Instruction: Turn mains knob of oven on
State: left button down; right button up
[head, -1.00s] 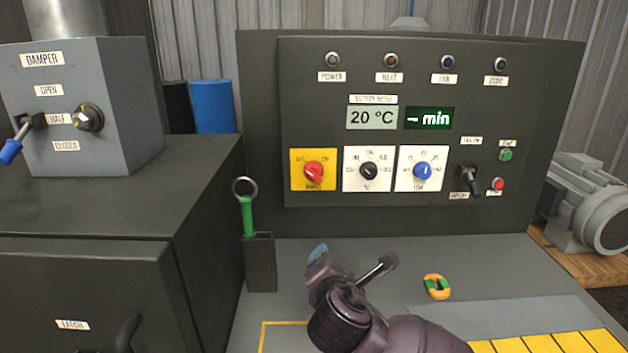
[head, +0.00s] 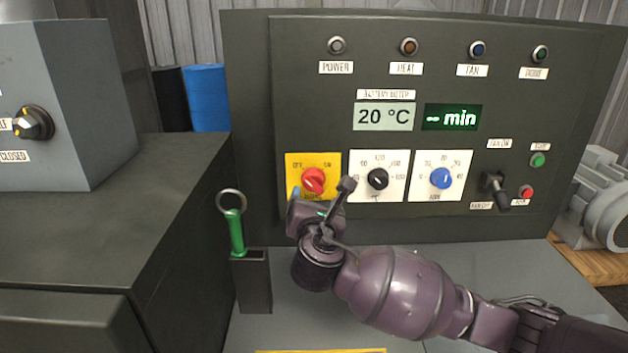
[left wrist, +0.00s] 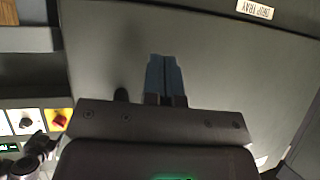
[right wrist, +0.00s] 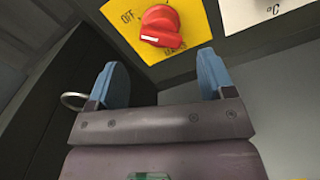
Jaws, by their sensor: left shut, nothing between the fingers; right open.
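The red mains knob (head: 313,181) sits on a yellow plate (head: 327,161) at the lower left of the dark control panel. The plate is marked OFF on the left. In the right wrist view the knob (right wrist: 160,26) lies ahead of my right gripper (right wrist: 162,78), between the lines of its open blue fingers and apart from them. In the head view my right gripper (head: 297,203) is just below the knob, with its fingers partly hidden. My left gripper (left wrist: 165,75) shows only in its wrist view, shut and empty, near a dark surface.
A black knob (head: 377,179), a blue knob (head: 441,178) and a black lever (head: 495,187) sit right of the mains knob. A green-handled ring tool (head: 235,228) stands in a holder (head: 254,283) at left. A grey damper box (head: 65,100) is further left.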

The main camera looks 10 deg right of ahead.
aim_at(314, 186)
jog(key=w, duration=0.2)
jog(key=w+d, duration=0.1)
jog(key=w, duration=0.2)
jog(key=w+p, duration=0.1)
jog(key=w, duration=0.2)
jog(key=shift+d, duration=0.35)
jog(key=shift+f, duration=0.1)
jog(key=c, duration=0.7)
